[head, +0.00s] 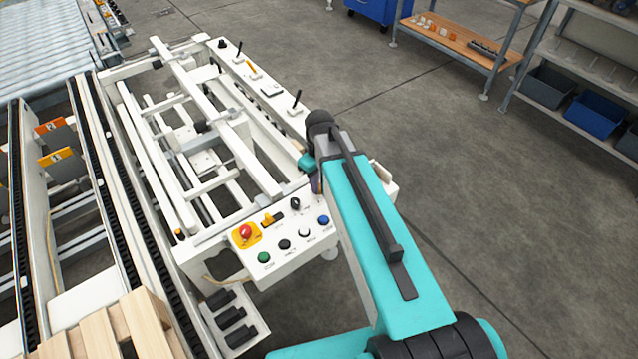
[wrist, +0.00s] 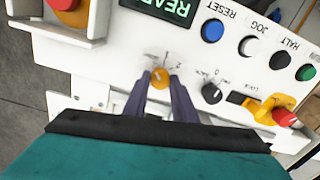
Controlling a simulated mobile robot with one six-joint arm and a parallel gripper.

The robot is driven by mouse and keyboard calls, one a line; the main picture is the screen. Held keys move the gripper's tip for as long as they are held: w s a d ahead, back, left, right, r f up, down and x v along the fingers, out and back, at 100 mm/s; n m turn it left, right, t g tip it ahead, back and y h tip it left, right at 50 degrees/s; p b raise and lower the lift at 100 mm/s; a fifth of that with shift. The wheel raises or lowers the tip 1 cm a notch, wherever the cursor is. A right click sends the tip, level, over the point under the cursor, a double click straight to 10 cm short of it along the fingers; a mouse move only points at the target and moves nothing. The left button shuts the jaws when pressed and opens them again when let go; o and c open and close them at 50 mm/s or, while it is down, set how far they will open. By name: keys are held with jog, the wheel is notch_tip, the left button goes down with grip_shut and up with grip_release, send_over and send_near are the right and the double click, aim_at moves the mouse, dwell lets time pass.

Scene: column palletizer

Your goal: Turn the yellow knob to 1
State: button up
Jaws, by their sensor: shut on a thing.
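The yellow knob (wrist: 160,77) sits on the white control panel (wrist: 120,60), below the display in the wrist view. Small position marks are printed around its upper side; one reads 2, and the others are too blurred to read. My gripper (wrist: 160,84) has its two dark fingers on either side of the knob and is shut on it. Which mark the knob points to I cannot tell. In the head view my arm hides the knob and the fingertips.
A green-lit display (wrist: 160,8) and a blue RESET button (wrist: 212,30) are close by. A black knob (wrist: 212,93), a yellow lock switch (wrist: 274,106) and a red emergency stop (head: 246,231) share the panel. Conveyor frames lie left; open floor (head: 500,200) lies right.

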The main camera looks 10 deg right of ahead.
jog(key=m+b, duration=0.1)
jog(key=m, duration=0.3)
jog(key=shift+m, duration=2.1)
jog(key=o, duration=1)
jog(key=shift+o, duration=0.2)
jog(key=shift+r+b, duration=0.15)
jog(key=shift+b, duration=0.15)
notch_tip(320, 180, up, 14)
jog(key=b, duration=0.2)
jog(key=shift+f+b, duration=0.25)
jog(key=shift+b, duration=0.05)
jog(key=shift+s, duration=0.1)
